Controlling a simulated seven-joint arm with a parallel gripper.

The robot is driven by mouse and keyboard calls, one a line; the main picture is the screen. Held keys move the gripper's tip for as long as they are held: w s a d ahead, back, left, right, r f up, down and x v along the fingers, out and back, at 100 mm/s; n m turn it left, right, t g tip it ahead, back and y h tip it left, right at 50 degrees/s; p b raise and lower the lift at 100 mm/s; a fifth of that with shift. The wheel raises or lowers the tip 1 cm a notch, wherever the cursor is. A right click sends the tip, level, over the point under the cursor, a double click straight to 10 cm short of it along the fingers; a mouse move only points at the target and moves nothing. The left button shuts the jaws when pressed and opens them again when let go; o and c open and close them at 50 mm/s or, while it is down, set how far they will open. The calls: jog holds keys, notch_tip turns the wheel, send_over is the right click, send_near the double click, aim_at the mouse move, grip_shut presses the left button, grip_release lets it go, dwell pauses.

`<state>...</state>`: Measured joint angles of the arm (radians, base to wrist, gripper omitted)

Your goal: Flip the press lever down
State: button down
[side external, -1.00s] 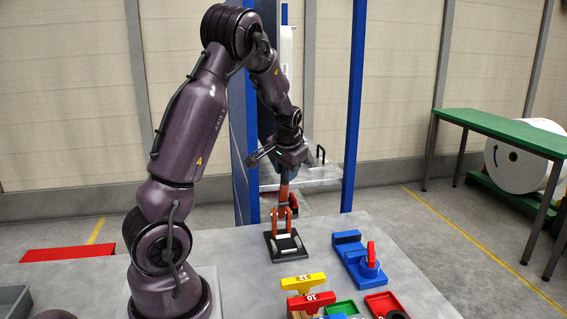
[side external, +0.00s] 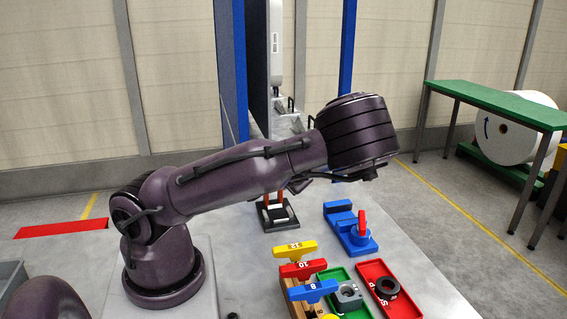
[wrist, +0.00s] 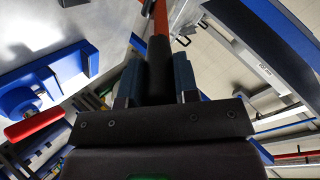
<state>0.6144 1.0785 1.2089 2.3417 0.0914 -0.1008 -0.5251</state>
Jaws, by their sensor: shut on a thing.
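The press stands on the table as a black base plate (side external: 283,224) with orange uprights, partly covered by my arm in the side external view. Its orange-red lever (wrist: 161,20) runs up to the top of the wrist view and ends in a black grip (wrist: 159,70). My gripper (wrist: 158,82) is shut on that grip, with a blue-grey finger on each side. In the side external view my arm hides the gripper and most of the lever. I cannot tell the lever's angle there.
A blue fixture (side external: 338,208) with a red handle (side external: 362,223) stands right of the press. Blue (side external: 308,291), red and yellow T-handled pieces, a green tray (side external: 337,275) and a red tray (side external: 370,268) lie in front. A blue post (side external: 231,70) rises behind.

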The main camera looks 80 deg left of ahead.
jog(key=shift+d+f+y, duration=0.35)
jog(key=shift+f+y, duration=0.1)
jog(key=shift+f, duration=0.2)
jog(key=shift+d+f+y, duration=0.35)
jog(key=shift+f+y, duration=0.15)
jog(key=shift+f, duration=0.15)
jog(key=shift+d+f+y, duration=0.35)
jog(key=shift+f+y, duration=0.1)
jog(key=shift+f, duration=0.2)
jog(key=c, duration=0.9)
grip_release()
jog(key=shift+o, duration=0.2)
jog(key=v, duration=0.7)
jog(key=shift+d, duration=0.25)
jog(key=shift+r, duration=0.15)
